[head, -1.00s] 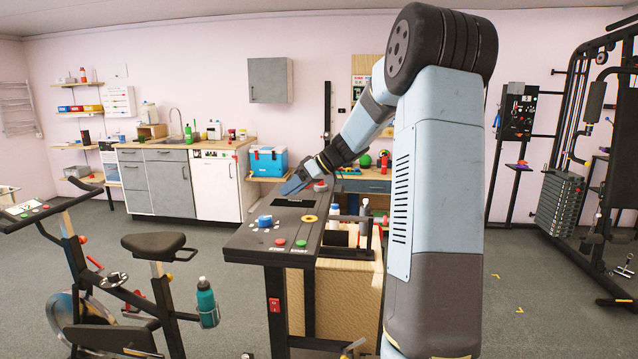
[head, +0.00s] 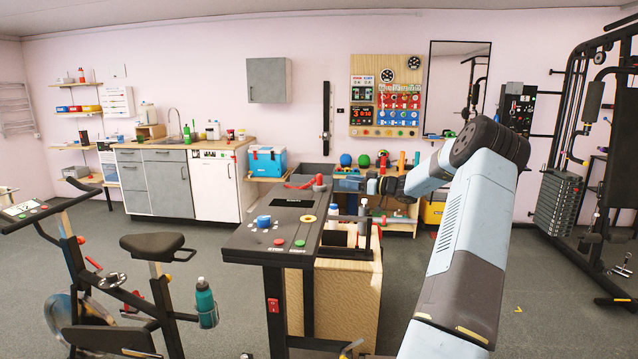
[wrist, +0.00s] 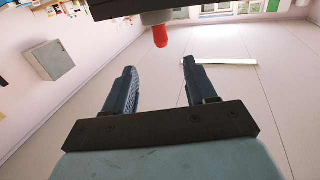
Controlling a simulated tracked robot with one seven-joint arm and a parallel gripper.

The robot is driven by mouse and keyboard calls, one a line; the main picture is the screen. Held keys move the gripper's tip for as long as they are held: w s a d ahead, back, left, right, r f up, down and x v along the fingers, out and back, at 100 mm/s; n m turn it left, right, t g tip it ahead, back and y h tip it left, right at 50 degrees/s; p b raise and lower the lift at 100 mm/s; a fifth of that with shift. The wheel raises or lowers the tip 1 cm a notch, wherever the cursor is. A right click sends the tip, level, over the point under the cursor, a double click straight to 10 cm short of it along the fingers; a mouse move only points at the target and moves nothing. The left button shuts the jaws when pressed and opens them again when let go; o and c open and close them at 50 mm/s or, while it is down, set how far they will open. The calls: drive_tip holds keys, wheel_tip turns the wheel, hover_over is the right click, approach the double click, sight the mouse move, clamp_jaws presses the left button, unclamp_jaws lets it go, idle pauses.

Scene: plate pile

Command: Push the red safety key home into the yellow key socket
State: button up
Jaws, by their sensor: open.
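A dark console (head: 262,238) stands in the middle of the head view. A yellow ring (head: 308,218), which looks like the key socket, is on its top near the right edge. A small red curved piece (head: 298,185) lies at the console's far end; I cannot tell whether it is the safety key. A grey post with a red top (head: 318,182) is beside it. A red tip on a grey stub (wrist: 160,36) shows beyond my fingers in the wrist view. My gripper (wrist: 156,78) is open, with nothing between its fingers. It is right of the console's far end.
A blue knob (head: 263,221), a red button (head: 279,242) and a green button (head: 300,243) are on the console. Bottles stand in a holder at its right side. An exercise bike (head: 155,245) stands left. Open floor lies to the right.

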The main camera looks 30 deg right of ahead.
sight(319, 178)
drive_tip(key=shift+f+x, duration=0.1)
drive_tip(key=shift+x, duration=3.1)
drive_tip(key=shift+f+x, duration=0.15)
drive_tip(key=shift+x, duration=3.05)
drive_tip(key=shift+c, duration=0.2)
clamp_jaws()
